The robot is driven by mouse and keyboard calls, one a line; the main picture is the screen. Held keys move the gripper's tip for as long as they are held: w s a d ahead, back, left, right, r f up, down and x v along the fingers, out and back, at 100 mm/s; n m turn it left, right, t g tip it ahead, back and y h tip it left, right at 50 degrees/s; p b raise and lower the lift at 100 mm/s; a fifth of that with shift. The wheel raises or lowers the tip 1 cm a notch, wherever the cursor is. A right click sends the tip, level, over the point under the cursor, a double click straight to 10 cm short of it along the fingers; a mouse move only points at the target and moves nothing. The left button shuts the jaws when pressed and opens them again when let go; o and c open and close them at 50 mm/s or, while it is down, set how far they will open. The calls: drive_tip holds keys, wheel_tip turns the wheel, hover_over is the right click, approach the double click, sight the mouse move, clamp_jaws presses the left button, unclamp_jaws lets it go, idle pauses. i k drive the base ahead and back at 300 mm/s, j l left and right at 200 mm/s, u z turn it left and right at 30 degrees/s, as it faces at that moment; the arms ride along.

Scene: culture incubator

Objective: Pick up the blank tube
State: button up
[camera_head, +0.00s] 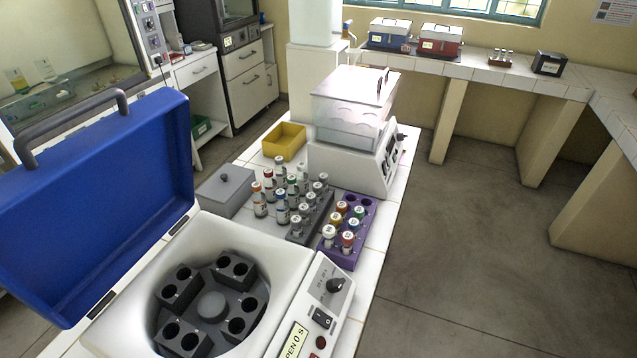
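My gripper is not in view. Several capped tubes stand in the middle of the white tiled bench. A loose-looking group of tubes (281,211) with red, blue, green and pale caps is at the left. A grey rack (318,222) holds several tubes with grey-white caps (304,214). A purple rack (367,218) to its right holds several tubes with yellow, red, green, white and orange caps (348,242). The labels are too small to read, so I cannot tell which tube is the blank tube.
A white centrifuge (220,236) with its blue lid (100,200) open stands in front; its rotor holes look empty. A grey box (226,188), a yellow bin (284,141) and a water bath with a clear cover (345,172) surround the tubes. Open floor (470,230) lies right.

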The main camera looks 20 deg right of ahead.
sight(311, 199)
drive_tip(key=i+l+u, duration=0.1)
drive_tip(key=l+u, duration=1.15)
drive_tip(key=j, duration=0.05)
